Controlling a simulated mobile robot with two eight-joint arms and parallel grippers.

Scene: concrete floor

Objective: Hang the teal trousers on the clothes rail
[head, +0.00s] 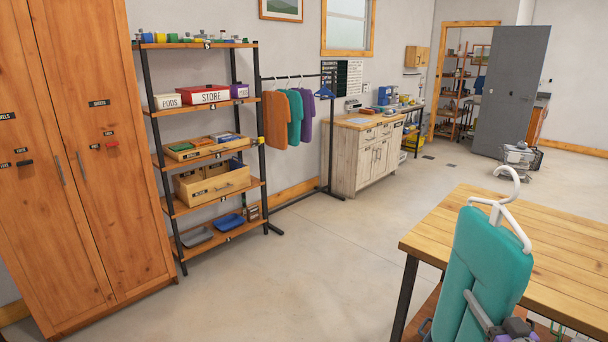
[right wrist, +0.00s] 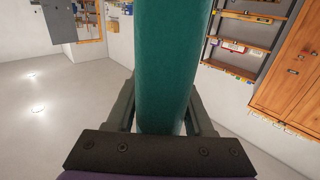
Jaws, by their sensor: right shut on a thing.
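The teal trousers (head: 492,262) hang from a white hanger (head: 497,212) with its hook up, at the lower right of the head view, in front of the wooden table. My right gripper (head: 497,328) is shut on the trousers from the side. In the right wrist view the teal cloth (right wrist: 168,70) stands between the fingers of the right gripper (right wrist: 160,115). The clothes rail (head: 292,77) stands by the far wall, beside the shelf. My left gripper is not in view.
The wooden table (head: 560,255) fills the lower right, close to the trousers. A shelf unit (head: 215,155) with boxes and trays stands left of the rail, and a cabinet (head: 362,155) stands to its right. The concrete floor (head: 330,265) before the rail is clear.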

